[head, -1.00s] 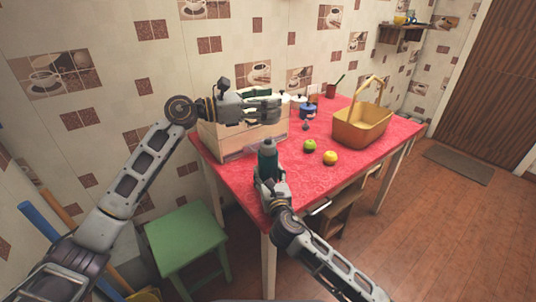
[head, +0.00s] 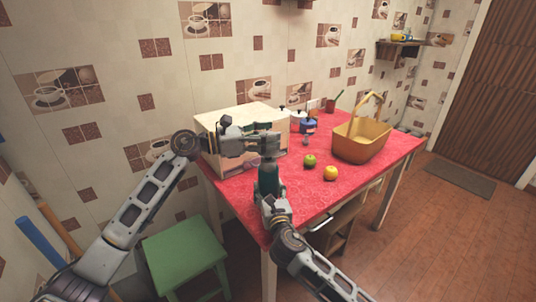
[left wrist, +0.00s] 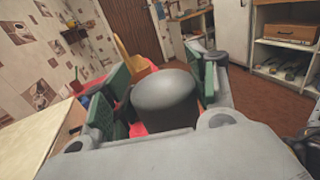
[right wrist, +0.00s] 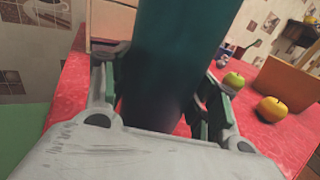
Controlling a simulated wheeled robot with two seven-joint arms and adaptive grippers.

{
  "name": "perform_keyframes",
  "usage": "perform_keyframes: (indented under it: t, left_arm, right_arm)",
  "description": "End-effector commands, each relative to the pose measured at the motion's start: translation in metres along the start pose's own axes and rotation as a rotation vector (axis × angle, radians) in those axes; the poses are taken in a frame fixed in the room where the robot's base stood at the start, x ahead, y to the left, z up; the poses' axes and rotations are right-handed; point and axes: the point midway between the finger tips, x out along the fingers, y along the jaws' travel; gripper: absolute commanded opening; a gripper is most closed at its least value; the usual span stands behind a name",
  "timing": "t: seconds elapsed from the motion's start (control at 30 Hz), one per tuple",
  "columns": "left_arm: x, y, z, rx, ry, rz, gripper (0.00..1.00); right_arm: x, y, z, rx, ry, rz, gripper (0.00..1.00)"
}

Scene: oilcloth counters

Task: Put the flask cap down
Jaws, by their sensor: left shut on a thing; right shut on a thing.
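The dark green flask (head: 268,176) stands upright at the near end of the red table. My right gripper (head: 271,203) is shut around its lower body; the flask body also fills the middle of the right wrist view (right wrist: 180,60). My left gripper (head: 268,144) is at the top of the flask, shut on the dark grey flask cap (left wrist: 165,92), which sits between its green finger pads in the left wrist view. The fingers hide the cap in the head view. I cannot tell whether the cap is still seated on the flask.
A pale wooden box (head: 240,118) stands on the red table (head: 310,199) behind my left gripper. A green apple (head: 310,160), a yellow apple (head: 330,173) and a yellow basket (head: 361,141) are to the right. Bare cloth lies near the front edge. A green stool (head: 185,256) stands lower left.

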Motion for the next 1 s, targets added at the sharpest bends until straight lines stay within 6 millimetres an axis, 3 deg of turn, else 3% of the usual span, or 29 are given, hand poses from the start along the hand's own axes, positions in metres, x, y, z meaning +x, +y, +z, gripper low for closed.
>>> perform_keyframes:
  t: [0.2, 0.63, 1.0]
  left_arm:
    - [0.001, 0.0, -0.018, -0.001, -0.001, -0.001, 0.39]
    - [0.001, 0.0, -0.023, -0.001, 0.0, -0.001, 0.39]
    - [0.0, 0.0, -0.055, -0.001, 0.0, 0.0, 0.39]
  right_arm:
    - [0.0, 0.0, -0.001, 0.0, 0.001, 0.0, 0.13]
    - [0.0, 0.0, -0.001, 0.0, 0.001, 0.0, 0.13]
    - [0.0, 0.0, -0.001, 0.0, 0.001, 0.0, 0.13]
